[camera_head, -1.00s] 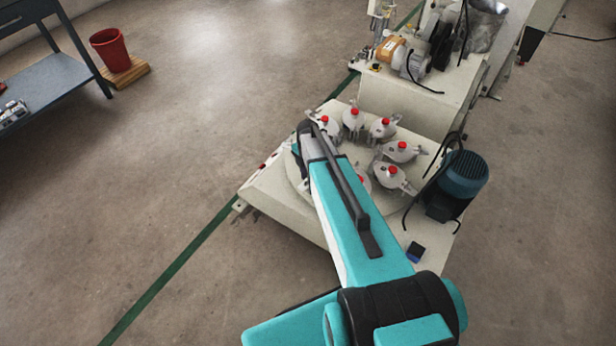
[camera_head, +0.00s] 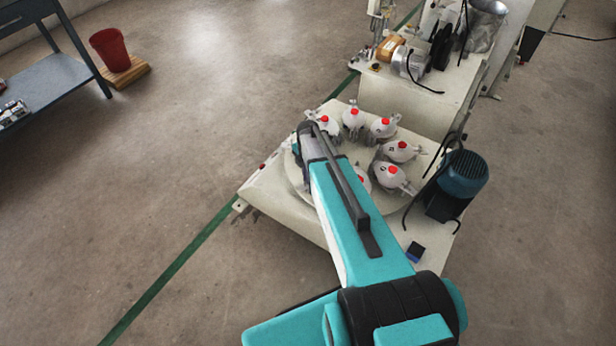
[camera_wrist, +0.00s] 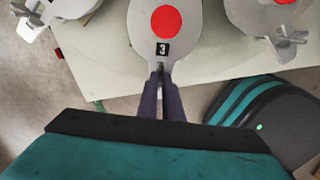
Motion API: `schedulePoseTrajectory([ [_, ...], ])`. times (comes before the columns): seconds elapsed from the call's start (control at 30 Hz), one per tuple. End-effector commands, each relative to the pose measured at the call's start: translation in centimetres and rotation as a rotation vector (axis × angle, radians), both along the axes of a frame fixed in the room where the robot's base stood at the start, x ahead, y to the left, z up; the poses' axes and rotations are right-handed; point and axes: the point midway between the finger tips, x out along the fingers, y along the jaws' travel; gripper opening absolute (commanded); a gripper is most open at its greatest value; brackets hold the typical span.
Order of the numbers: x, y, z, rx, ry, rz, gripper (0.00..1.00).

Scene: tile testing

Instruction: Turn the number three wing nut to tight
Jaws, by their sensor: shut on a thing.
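In the wrist view, a pale grey teardrop-shaped holder (camera_wrist: 146,42) with a red round cap (camera_wrist: 166,22) bears a black label with a white number 3 (camera_wrist: 163,49). My gripper (camera_wrist: 164,80) reaches to the narrow end of this holder, its two dark fingers close together and shut on the number three wing nut, which is mostly hidden between them. In the head view my arm covers the gripper and this holder. Other red-capped holders (camera_head: 397,151) stand in a ring on the round plate (camera_head: 294,184).
Neighbouring holders with grey wing nuts (camera_wrist: 290,40) flank the gripper in the wrist view. A dark blue motor (camera_head: 464,175) stands right of the round plate on the pale machine table (camera_head: 268,213). A red bucket (camera_head: 109,49) and a shelf (camera_head: 55,75) are far left.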

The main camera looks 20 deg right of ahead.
Motion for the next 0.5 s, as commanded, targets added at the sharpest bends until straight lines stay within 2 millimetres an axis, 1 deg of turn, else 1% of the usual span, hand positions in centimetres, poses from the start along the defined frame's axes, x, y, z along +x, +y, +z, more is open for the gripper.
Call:
schedulePoseTrajectory([
  [0.27,0.22,0.08,0.05,0.001,-0.004,-0.161,0.0],
  [0.5,0.3,0.1,0.07,0.002,-0.005,-0.371,0.0],
])
